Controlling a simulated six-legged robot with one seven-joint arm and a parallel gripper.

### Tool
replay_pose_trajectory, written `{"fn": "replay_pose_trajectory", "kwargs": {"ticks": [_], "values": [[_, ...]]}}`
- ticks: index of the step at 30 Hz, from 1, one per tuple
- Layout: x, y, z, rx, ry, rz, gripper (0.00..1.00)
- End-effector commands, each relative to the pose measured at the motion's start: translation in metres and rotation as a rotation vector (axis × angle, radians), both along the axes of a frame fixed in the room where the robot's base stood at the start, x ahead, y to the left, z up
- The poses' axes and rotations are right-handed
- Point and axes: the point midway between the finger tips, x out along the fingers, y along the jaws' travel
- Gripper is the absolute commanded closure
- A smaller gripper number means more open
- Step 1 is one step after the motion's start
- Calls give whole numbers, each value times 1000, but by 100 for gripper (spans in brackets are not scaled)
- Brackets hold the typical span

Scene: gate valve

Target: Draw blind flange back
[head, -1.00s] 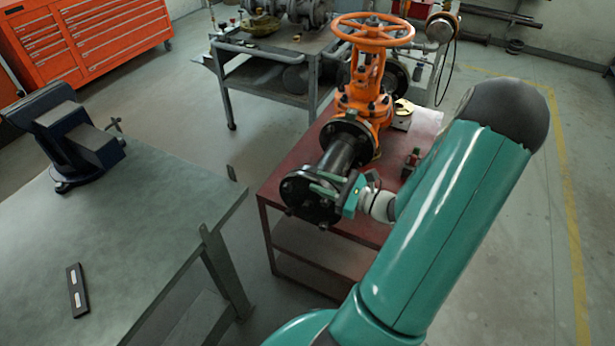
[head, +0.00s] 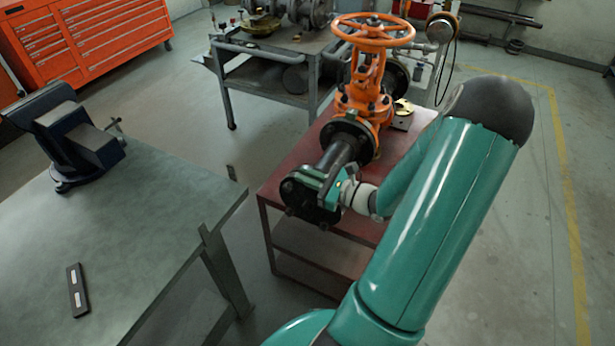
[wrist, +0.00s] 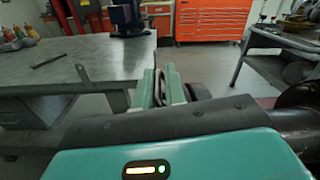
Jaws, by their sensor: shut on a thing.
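The orange gate valve (head: 369,75) stands upright on the red cart with a dark pipe spool (head: 338,155) extending toward me. The dark round blind flange (head: 304,207) is at the spool's near end; whether there is a gap between them cannot be told. My green gripper (head: 312,180) reaches in from the right and is shut on the flange's upper part, partly covering it. In the wrist view, my fingers (wrist: 161,88) are close together with a thin piece between them, and the dark spool (wrist: 304,108) is at the right edge.
A grey workbench (head: 130,225) with a blue vise (head: 75,140) and a small dark bar (head: 77,290) stands left of the red cart (head: 310,250), across a floor gap. A grey trolley (head: 275,75) stands behind. The floor at right is clear.

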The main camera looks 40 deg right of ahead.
Motion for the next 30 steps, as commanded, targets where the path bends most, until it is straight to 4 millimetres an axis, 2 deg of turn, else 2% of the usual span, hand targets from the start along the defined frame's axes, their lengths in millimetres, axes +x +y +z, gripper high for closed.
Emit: {"fn": "replay_pose_trajectory", "kwargs": {"ticks": [9,16,17,19,30], "values": [[-4,9,-1,5,4,1,100],[-4,10,-2,8,5,3,100],[-4,10,-2,8,5,3,86],[-4,10,-2,8,5,3,72],[-7,5,-1,3,3,-1,71]]}}
